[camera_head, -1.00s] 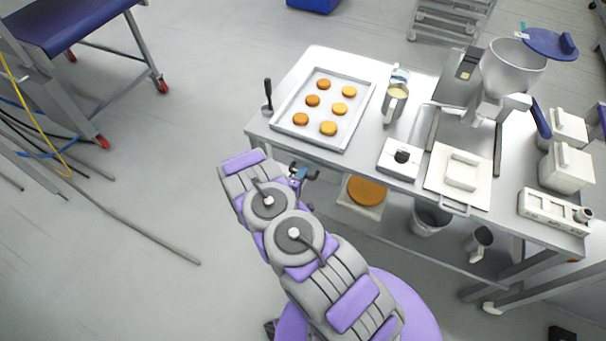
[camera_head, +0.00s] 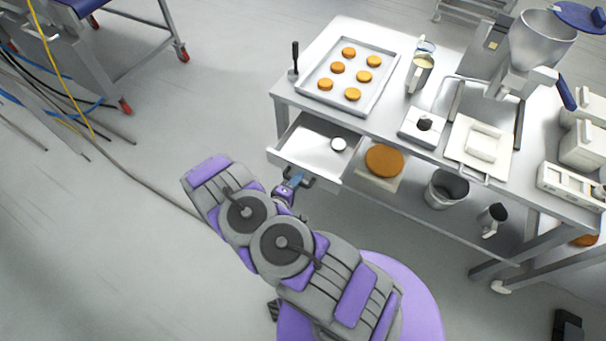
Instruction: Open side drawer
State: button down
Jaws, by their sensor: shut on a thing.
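The side drawer (camera_head: 307,150) stands pulled out from under the left end of the steel table (camera_head: 388,130). Its inside shows, with a small white round thing (camera_head: 338,144) lying in it. My gripper (camera_head: 297,182) is at the drawer's front, at the dark handle (camera_head: 308,180), and looks shut on it. The fingertips are small and partly hidden, so their exact hold on the handle is hard to see.
A grey bucket (camera_head: 446,189) and a jug (camera_head: 492,219) are on the lower shelf. The floor to the left is mostly clear, with cables farther off.

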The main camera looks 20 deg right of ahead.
jog(key=shift+s+a+f, duration=0.2)
jog(key=shift+s+a, duration=0.4)
jog(key=shift+s, duration=0.1)
jog(key=c, duration=1.3)
grip_release()
jog(key=shift+c, duration=0.2)
jog(key=shift+o, duration=0.8)
jog(key=shift+a+r, duration=0.1)
jog(key=shift+a, duration=0.15)
jog(key=shift+a, duration=0.1)
jog(key=p+v, duration=0.1)
jog(key=v, duration=1.6)
jog(key=shift+a+p, duration=0.15)
jog(key=shift+p, duration=0.15)
jog(key=shift+w, duration=0.1)
